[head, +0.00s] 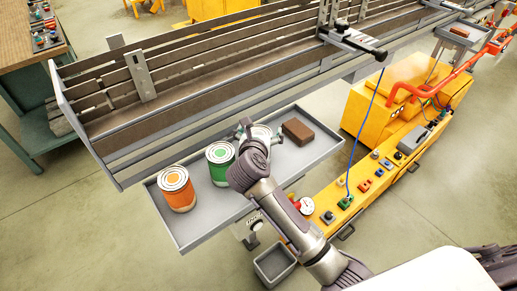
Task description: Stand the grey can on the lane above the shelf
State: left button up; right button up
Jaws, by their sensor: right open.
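The grey can (262,131) stands on the grey shelf (200,231), mostly hidden behind my right gripper; only part of its pale top shows. My right gripper (260,128) is open, with its fingers at the can's two sides; I cannot tell whether they touch it. The lane (205,92), a long trough with a brown bed and grey rails, runs above and behind the shelf. My left gripper is not in view.
A green can (220,164) stands close left of my right gripper. An orange can (177,188) stands farther left, and a brown block (298,132) lies to the right. A clamp-like bar (351,44) crosses the lane. Yellow machinery (380,115) stands at right.

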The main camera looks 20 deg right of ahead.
jog(key=shift+s, duration=0.1)
jog(key=shift+c, duration=0.4)
jog(key=c, duration=1.3)
jog(key=shift+r, duration=0.15)
